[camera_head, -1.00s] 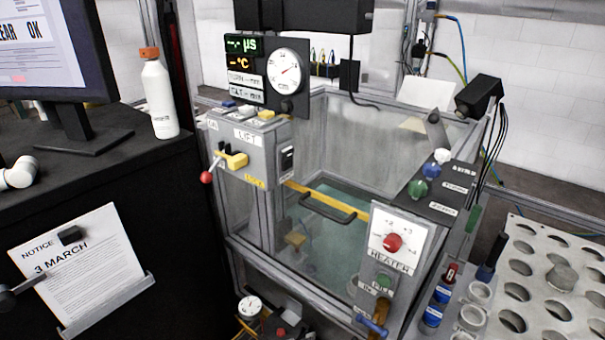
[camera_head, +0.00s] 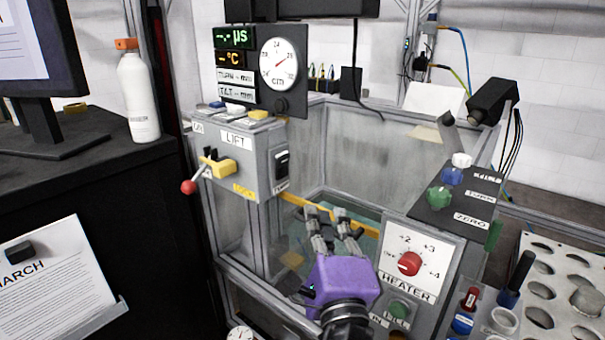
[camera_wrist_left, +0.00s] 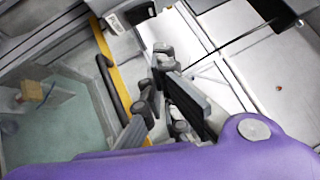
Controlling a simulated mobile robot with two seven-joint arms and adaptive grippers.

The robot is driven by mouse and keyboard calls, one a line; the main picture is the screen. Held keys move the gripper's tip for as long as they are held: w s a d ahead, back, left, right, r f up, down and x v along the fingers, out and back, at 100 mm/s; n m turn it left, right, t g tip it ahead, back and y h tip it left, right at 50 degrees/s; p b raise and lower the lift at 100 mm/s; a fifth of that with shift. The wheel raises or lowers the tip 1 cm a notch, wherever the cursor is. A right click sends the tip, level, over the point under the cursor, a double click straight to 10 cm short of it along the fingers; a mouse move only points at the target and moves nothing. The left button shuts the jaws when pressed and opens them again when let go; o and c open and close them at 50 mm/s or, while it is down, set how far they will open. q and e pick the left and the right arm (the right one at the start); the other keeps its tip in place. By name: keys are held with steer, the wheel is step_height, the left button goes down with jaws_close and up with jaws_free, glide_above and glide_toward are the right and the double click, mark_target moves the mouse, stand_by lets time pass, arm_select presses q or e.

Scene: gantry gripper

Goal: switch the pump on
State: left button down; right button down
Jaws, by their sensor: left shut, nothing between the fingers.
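A black rocker switch (camera_head: 282,161) sits on the right-hand side face of the grey LIFT box (camera_head: 235,160), with a small label under it that is too small to read surely. A dark switch-like part (camera_wrist_left: 137,12) on a pale plate shows at the top of the left wrist view, probably the same switch. My left gripper (camera_head: 326,212), with a purple body, is over the tank, to the right of and below the switch and apart from it. Its fingers (camera_wrist_left: 160,72) are shut and empty. My right gripper is not in view.
A yellow bar (camera_head: 290,199) with a black handle crosses the tank behind my gripper. The HEATER panel (camera_head: 411,262) with its red knob stands close on the right. A red-tipped lever (camera_head: 188,187) sticks out from the LIFT box. The space between gripper and switch looks clear.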

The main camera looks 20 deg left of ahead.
mark_target(283, 167)
arm_select(q)
steer(key=s+a+p+x, duration=0.1)
steer(key=a+p+x, duration=0.1)
steer(key=x, duration=1.1)
steer(key=shift+a+r+p, duration=0.15)
steer(key=shift+r+p, duration=0.1)
steer(key=shift+p, duration=0.35)
steer(key=shift+s, duration=0.15)
